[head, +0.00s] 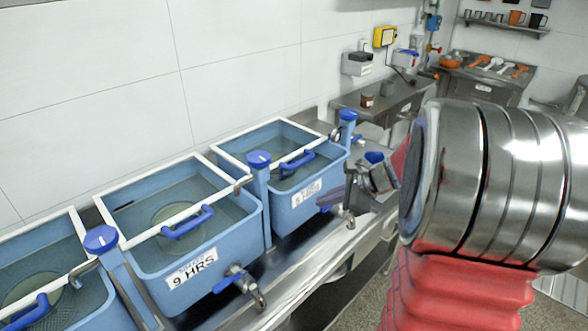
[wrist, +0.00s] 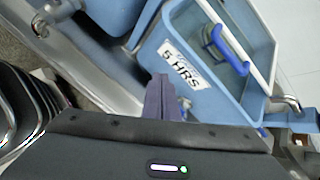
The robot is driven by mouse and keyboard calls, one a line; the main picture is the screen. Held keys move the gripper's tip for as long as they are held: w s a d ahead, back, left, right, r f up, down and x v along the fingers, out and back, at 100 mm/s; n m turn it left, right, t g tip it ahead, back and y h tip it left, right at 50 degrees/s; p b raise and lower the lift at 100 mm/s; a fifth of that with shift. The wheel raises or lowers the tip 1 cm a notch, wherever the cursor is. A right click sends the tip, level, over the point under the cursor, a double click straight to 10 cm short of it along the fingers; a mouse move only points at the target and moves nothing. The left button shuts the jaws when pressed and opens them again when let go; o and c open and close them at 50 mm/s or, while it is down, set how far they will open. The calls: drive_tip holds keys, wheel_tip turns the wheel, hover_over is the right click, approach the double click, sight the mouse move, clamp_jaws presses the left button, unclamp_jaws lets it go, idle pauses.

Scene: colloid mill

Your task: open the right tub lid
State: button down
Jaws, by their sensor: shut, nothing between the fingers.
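The right tub (head: 293,205) is blue, with a label that reads 5 HRS in the wrist view (wrist: 184,66). Its clear lid with a white frame (head: 240,172) lies flat over the top. A blue handle (head: 297,164) sits on the lid's front part; the wrist view also shows the handle (wrist: 226,50). My gripper has purple fingers (wrist: 160,82) that are together and empty. They point at the tub's front wall near the label, below the handle. In the head view my gripper (head: 348,187) is just right of the tub, apart from the handle.
Two similar tubs stand to the left, the middle one (head: 195,245) labelled 9 HRS. Blue-capped posts (head: 259,160) rise between tubs. Taps (head: 240,284) jut from the fronts over the steel counter (head: 300,280). A tiled wall is behind.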

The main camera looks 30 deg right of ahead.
drive_tip(key=w+d+r+m+t, duration=0.2)
drive_tip(key=w+d+r+m, duration=0.1)
drive_tip(key=w+r+m, duration=0.2)
drive_tip(key=m, duration=0.2)
drive_tip(key=shift+w+r+m+t, duration=0.15)
drive_tip(key=shift+w+m+t, duration=0.15)
drive_tip(key=shift+m+t, duration=0.1)
drive_tip(key=shift+w, duration=0.1)
drive_tip(key=x, duration=1)
drive_tip(key=shift+d, duration=0.2)
drive_tip(key=shift+d+r, duration=0.15)
drive_tip(key=shift+r, duration=0.05)
